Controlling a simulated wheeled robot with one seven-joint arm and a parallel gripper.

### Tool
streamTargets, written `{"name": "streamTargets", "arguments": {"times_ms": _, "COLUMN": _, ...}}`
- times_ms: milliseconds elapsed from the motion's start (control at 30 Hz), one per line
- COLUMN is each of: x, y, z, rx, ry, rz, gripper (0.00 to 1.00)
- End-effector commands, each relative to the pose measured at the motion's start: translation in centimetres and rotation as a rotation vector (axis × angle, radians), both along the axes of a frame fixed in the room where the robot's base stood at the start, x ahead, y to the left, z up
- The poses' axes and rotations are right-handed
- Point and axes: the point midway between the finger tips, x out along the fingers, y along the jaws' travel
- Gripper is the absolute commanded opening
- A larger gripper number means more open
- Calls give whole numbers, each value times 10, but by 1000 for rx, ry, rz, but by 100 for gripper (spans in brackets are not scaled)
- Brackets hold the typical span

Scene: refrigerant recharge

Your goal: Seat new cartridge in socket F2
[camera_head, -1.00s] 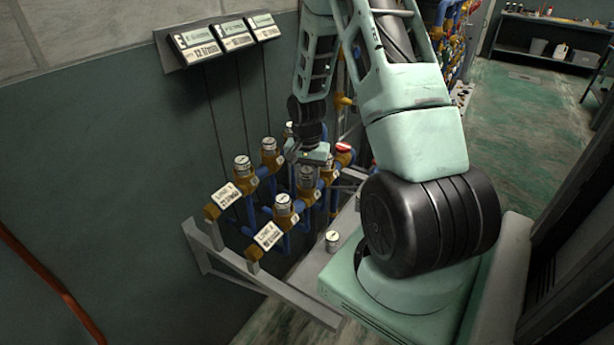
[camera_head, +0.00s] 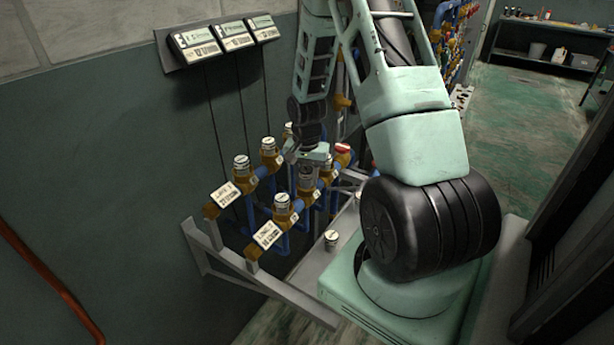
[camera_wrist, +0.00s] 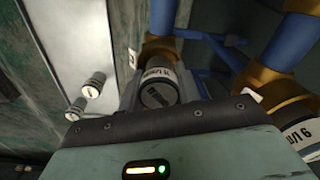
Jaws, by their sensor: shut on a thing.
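My gripper (camera_head: 308,163) is above the right part of the front pipe row in the head view. It is shut on a grey-capped cartridge with a white printed label (camera_wrist: 158,90), which also shows under the gripper in the head view (camera_head: 306,181). In the wrist view the cartridge is in line with a brass socket (camera_wrist: 160,46) on a blue pipe. I cannot tell whether it is fully seated. The socket's own label is not readable.
Other capped cartridges (camera_head: 282,205) stand in brass fittings on blue pipes; one has a red top (camera_head: 342,149). A loose cartridge (camera_head: 331,239) stands on the grey shelf; the wrist view shows two canisters (camera_wrist: 94,85) there. Three displays (camera_head: 236,38) hang on the wall.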

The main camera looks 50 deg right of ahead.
Motion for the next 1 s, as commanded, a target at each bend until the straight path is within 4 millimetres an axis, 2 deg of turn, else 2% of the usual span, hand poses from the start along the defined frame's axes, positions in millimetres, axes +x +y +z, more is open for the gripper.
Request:
{"name": "streamTargets", "arguments": {"times_ms": 33, "x": -9, "y": 5, "z": -27, "rx": 19, "ry": 24, "rz": 0, "gripper": 8}}
{"name": "streamTargets", "arguments": {"times_ms": 167, "x": -9, "y": 5, "z": -27, "rx": 19, "ry": 24, "rz": 0, "gripper": 8}}
{"name": "streamTargets", "arguments": {"times_ms": 200, "x": -9, "y": 5, "z": -27, "rx": 19, "ry": 24, "rz": 0, "gripper": 42}}
{"name": "streamTargets", "arguments": {"times_ms": 233, "x": -10, "y": 5, "z": -27, "rx": 19, "ry": 24, "rz": 0, "gripper": 50}}
{"name": "streamTargets", "arguments": {"times_ms": 467, "x": -10, "y": 5, "z": -23, "rx": 17, "ry": 23, "rz": 0, "gripper": 52}}
{"name": "streamTargets", "arguments": {"times_ms": 667, "x": -10, "y": 5, "z": 2, "rx": 14, "ry": 18, "rz": -3, "gripper": 53}}
{"name": "streamTargets", "arguments": {"times_ms": 700, "x": -10, "y": 5, "z": 11, "rx": 12, "ry": 16, "rz": -2, "gripper": 59}}
{"name": "streamTargets", "arguments": {"times_ms": 1000, "x": -10, "y": 7, "z": 83, "rx": 1, "ry": 2, "rz": -1, "gripper": 59}}
